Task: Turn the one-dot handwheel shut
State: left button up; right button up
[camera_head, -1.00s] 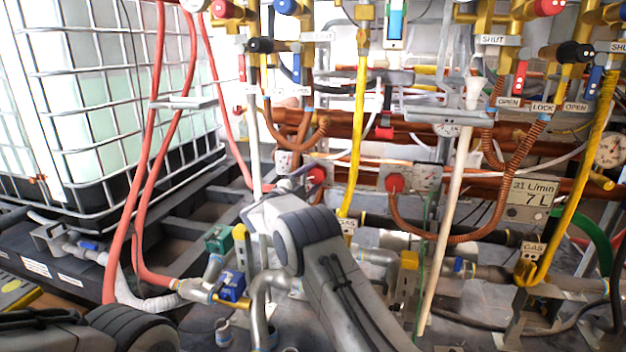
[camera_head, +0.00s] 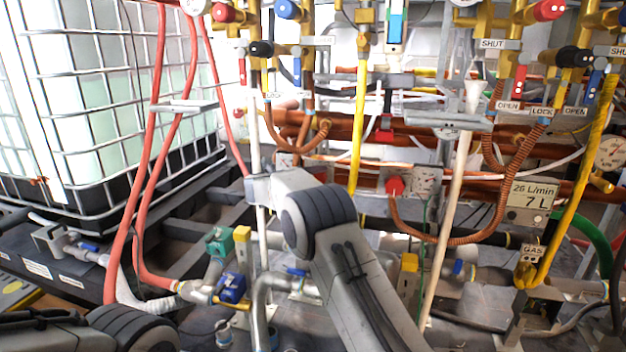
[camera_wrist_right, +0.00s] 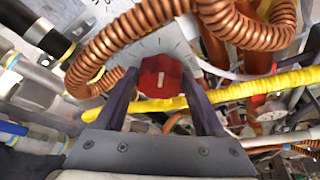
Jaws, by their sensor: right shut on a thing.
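A red handwheel (camera_wrist_right: 152,76) with a pale mark sits on a grey dial plate (camera_wrist_right: 140,48) with tick marks in the right wrist view. My right gripper (camera_wrist_right: 161,78) is shut on this handwheel, one dark finger on each side. In the head view my right arm covers this handwheel, and the fingers cannot be made out. A second red handwheel (camera_head: 394,186) on a marked plate (camera_head: 426,181) is in plain sight to the right. I cannot read the dots that tell the handwheels apart. My left gripper is outside the head view.
A meter (camera_head: 532,200) reads 26 L/min and 7 L. A copper coiled hose (camera_wrist_right: 130,38) and a yellow hose (camera_wrist_right: 255,88) run close around my right gripper. A pale upright pole (camera_head: 449,215) stands right of my arm. A caged white tank (camera_head: 110,100) fills the left.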

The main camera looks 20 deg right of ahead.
jog(key=m+y+b, duration=0.1)
jog(key=m+y, duration=0.1)
jog(key=m, duration=0.1)
jog(key=shift+s+d+t+b, duration=0.1)
jog(key=shift+d+t+b, duration=0.05)
jog(key=shift+t+b, duration=0.15)
jog(key=m+t+y+b, duration=0.1)
jog(key=m+b, duration=0.1)
jog(key=m, duration=0.1)
jog(key=shift+d+y, duration=0.1)
jog(key=shift+y, duration=0.3)
jog(key=shift+s+r+m+y+b, duration=0.1)
jog(key=shift+m+y+b, duration=0.3)
jog(key=shift+m+b, duration=0.3)
jog(key=o, duration=1.1)
jog(key=shift+r, duration=0.1)
jog(key=p+v, duration=0.1)
jog(key=v, duration=0.9)
jog(key=shift+s, duration=0.25)
